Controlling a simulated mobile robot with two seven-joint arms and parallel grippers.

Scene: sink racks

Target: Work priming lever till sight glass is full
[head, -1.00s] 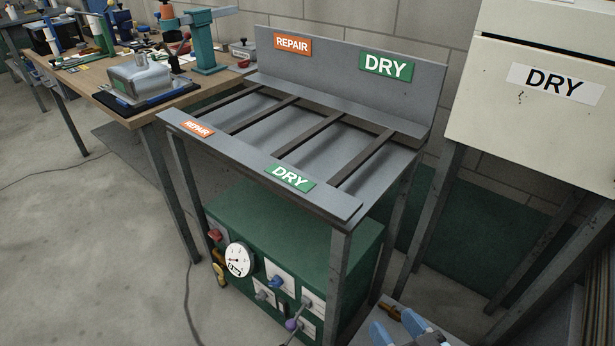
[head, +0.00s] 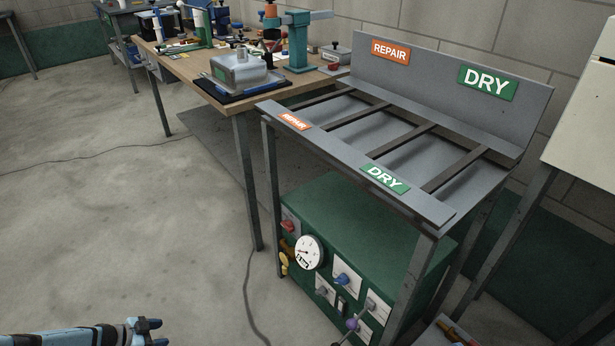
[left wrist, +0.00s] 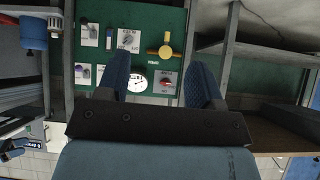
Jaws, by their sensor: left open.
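The green cabinet (head: 335,220) under the rack carries a panel with a white round gauge (head: 309,252), a red switch (head: 290,226), a blue knob (head: 343,279), a grey knob (head: 322,291) and a lever with a purple knob (head: 352,325). I cannot tell which control is the priming lever. My left gripper (head: 150,333) is low at the left, apart from the cabinet. In the left wrist view it (left wrist: 160,68) is open and empty, facing the panel, which appears upside down. My right gripper is not in the head view.
The rack (head: 407,203) with REPAIR and DRY labels stands over the cabinet. A wooden workbench (head: 185,68) with tools and a metal tank (head: 240,68) is behind left. A cable (head: 255,310) lies on the floor.

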